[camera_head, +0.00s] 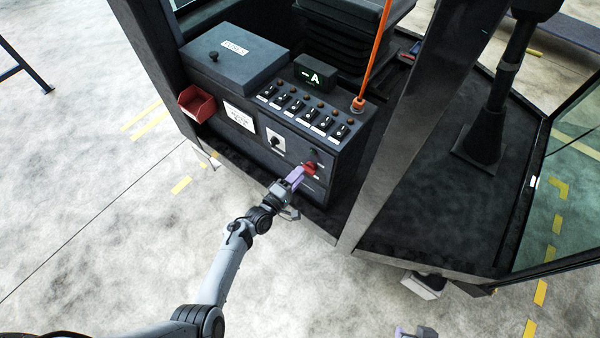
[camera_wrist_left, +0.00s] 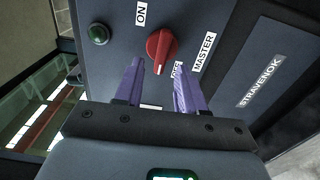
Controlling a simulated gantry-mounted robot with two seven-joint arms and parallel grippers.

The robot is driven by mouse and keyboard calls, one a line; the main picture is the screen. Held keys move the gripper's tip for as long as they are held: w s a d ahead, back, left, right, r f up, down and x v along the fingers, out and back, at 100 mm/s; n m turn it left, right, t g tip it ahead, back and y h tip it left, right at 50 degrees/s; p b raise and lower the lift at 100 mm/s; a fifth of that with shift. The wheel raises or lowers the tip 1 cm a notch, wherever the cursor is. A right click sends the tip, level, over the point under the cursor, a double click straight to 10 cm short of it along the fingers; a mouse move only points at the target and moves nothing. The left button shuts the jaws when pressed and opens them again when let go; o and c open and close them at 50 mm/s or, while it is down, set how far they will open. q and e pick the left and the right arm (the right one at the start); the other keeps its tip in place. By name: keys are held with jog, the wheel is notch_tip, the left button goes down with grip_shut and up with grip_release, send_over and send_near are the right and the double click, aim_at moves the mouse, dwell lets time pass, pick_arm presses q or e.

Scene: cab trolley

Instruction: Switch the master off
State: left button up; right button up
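The red master knob (camera_wrist_left: 161,47) is on the dark panel in the left wrist view. The ON label (camera_wrist_left: 141,14) is at its upper left. The MASTER label (camera_wrist_left: 203,52) is to its right, and a shorter label beside it is partly hidden by a finger. In the head view the knob (camera_head: 310,168) is on the console's front. My left gripper (camera_wrist_left: 158,68) is open, its purple fingers apart at either side of the knob's lower end; contact is unclear. It also shows in the head view (camera_head: 296,177). My right gripper (camera_head: 414,332) appears only partly, at the bottom edge.
A green lamp (camera_wrist_left: 98,34) is left of the knob. A black rotary switch (camera_head: 276,142) and a red bin (camera_head: 197,103) are on the console front. Toggle switches (camera_head: 307,112) and an orange rod (camera_head: 373,55) are on top. A cab post (camera_head: 395,130) stands right.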

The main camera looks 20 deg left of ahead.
pick_arm(q)
jog(key=v, duration=0.9)
jog(key=shift+f, duration=0.1)
